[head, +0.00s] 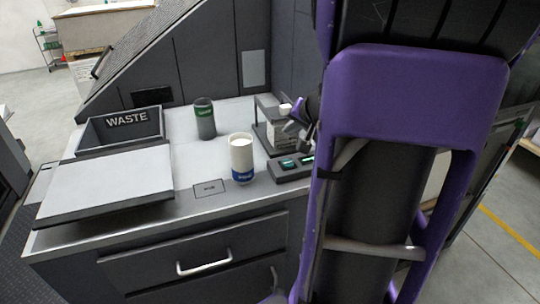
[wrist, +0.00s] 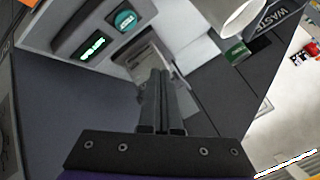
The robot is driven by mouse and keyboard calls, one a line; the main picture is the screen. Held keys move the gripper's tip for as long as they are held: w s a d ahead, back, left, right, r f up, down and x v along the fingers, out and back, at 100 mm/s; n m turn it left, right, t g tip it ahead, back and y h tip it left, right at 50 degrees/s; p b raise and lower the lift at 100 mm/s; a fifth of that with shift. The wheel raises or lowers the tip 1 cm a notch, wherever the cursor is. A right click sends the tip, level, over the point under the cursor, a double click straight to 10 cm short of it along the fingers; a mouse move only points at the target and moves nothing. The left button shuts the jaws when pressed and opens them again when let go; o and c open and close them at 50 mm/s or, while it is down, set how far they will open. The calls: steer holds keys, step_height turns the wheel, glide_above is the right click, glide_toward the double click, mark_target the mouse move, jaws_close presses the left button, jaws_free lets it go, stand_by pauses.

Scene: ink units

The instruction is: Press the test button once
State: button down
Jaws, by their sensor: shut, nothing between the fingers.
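The test button is a round teal button (wrist: 124,21) with blurred lettering on a grey control panel at the top of the wrist view. A small display with green characters (wrist: 92,47) sits beside it. In the head view the same dark control box (head: 290,170) stands on the worktop, partly hidden behind my arm. My gripper (wrist: 160,75) is shut and empty, its dark fingers together in the wrist view. In that picture the fingertips lie below and right of the button, with no visible contact. In the head view my arm hides most of the gripper.
A white bottle with a blue label (head: 241,158) stands just left of the control box. A dark can with a green label (head: 204,118) stands behind it. A WASTE bin (head: 126,126) and a flat pale-topped tray (head: 108,186) are at left. A dark stand (head: 268,137) adjoins the box.

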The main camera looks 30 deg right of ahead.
mark_target(289, 165)
step_height(289, 165, down, 8)
steer(key=b, duration=0.6)
steer(key=shift+r, duration=0.15)
stand_by(1.5)
steer(key=shift+f, duration=0.4)
steer(key=shift+f, duration=0.5)
stand_by(0.8)
steer(key=shift+r+p, duration=0.55)
steer(key=shift+r, duration=0.35)
